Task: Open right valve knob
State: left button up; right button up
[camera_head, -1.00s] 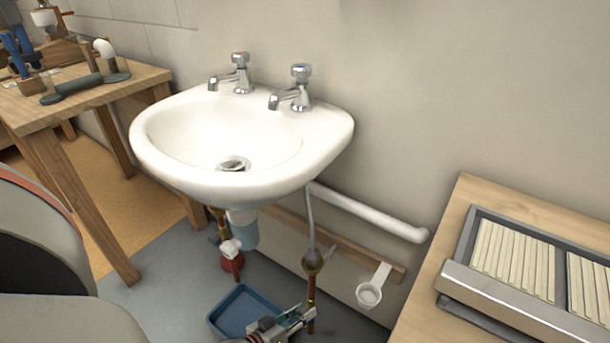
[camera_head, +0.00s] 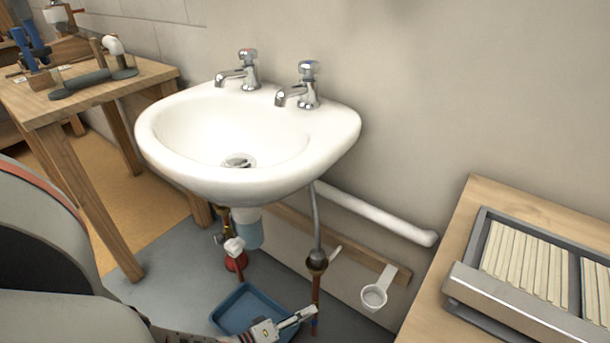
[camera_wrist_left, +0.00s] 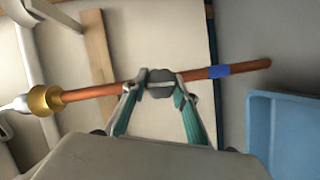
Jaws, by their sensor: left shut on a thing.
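A copper pipe (camera_head: 316,290) runs down below the right side of the white sink (camera_head: 245,195). It also crosses the left wrist view (camera_wrist_left: 95,91), with a brass fitting (camera_wrist_left: 44,100) at its left and a blue band (camera_wrist_left: 219,71) toward its right. A small dark grey knob (camera_wrist_left: 160,76) sits on the pipe between these two. My left gripper (camera_wrist_left: 161,92) is shut on this knob, with a fingertip on each side. In the head view my left gripper (camera_head: 302,316) reaches the lower pipe, and the knob is too small to make out. My right gripper is not in view.
A blue tray (camera_head: 240,310) lies on the floor beside the gripper, also in the wrist view (camera_wrist_left: 290,130). A white waste pipe (camera_head: 375,218) and a wooden rail (camera_head: 345,252) run along the wall. A bench (camera_head: 450,225) stands at the right, a wooden table (camera_head: 60,105) at the left.

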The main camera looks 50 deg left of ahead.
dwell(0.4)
pick_arm(q)
jog(key=o, duration=1.1)
jog(key=s, duration=0.4)
jog(key=s+a+r, duration=0.1)
jog(key=s, duration=0.7)
jog(key=shift+a+r, duration=0.2)
jog(key=shift+a, duration=0.1)
